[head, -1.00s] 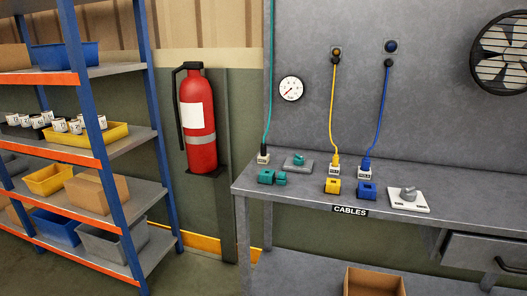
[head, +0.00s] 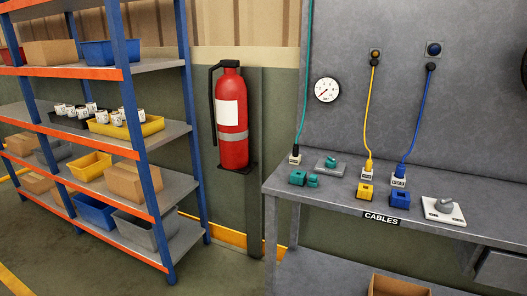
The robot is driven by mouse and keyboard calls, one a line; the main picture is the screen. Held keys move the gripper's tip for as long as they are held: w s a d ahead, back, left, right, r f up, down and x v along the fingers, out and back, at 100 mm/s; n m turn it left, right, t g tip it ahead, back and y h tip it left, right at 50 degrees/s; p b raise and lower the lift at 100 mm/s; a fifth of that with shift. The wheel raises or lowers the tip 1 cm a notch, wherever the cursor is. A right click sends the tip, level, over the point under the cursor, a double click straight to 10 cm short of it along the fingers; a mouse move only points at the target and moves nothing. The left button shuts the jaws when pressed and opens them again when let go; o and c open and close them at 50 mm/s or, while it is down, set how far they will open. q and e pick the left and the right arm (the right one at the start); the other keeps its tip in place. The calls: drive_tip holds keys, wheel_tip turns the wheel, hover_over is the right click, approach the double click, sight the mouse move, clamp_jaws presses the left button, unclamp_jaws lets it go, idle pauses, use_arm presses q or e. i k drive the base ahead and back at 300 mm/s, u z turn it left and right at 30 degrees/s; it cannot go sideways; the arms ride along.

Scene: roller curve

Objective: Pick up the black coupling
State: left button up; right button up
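No separate black coupling can be made out for sure. The teal cable (head: 307,80) hangs down to a small dark end piece (head: 296,149) on a pale block at the back left of the grey workbench (head: 330,200). Dark round pieces sit at the top of the yellow cable (head: 370,110) and the blue cable (head: 418,120), just under their wall sockets. A teal block (head: 298,178), a yellow block (head: 365,191) and a blue block (head: 399,200) stand on the bench. Neither of my grippers is in view.
A blue-and-orange shelf rack (head: 160,205) with bins, cartons and several white cups stands at the left. A red fire extinguisher (head: 232,120) hangs between rack and bench. A white plate with a grey knob (head: 443,211) lies at the bench's right. Floor shows at lower left.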

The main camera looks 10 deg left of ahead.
sight(295, 147)
drive_tip(key=u, duration=1.35)
drive_tip(key=i, duration=1.65)
drive_tip(key=z, duration=1.85)
